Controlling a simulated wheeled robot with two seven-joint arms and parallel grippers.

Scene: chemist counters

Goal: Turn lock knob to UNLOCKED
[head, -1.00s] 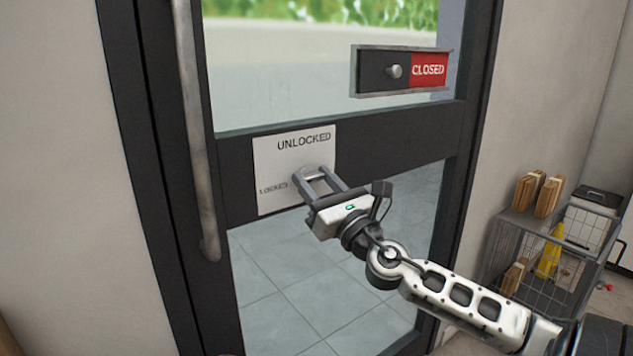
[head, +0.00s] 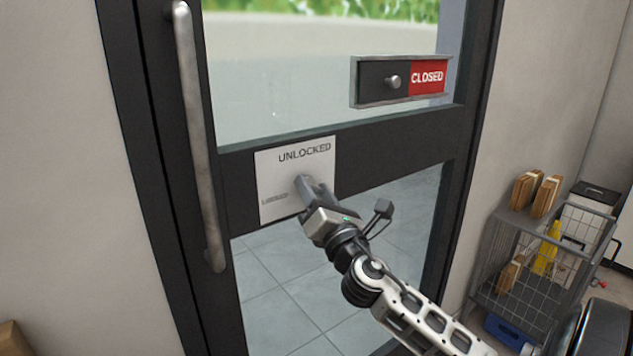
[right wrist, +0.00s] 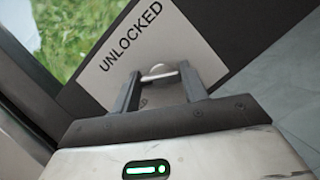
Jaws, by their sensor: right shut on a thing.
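The lock plate (head: 273,180) is a white square on the door's dark middle rail, with UNLOCKED at its top and a small label at its lower left. My right gripper (head: 303,182) reaches the plate and is shut on the lock knob. The knob (right wrist: 158,72) shows in the right wrist view as a metal piece between the two fingers; in the head view the gripper mostly hides it. Its exact pointing direction is hard to tell. My left gripper is not in view.
A long vertical door handle (head: 200,140) stands left of the plate. A sliding sign (head: 400,80) reading CLOSED is above right. A wire cart (head: 535,250) with boxes stands at the right by the wall.

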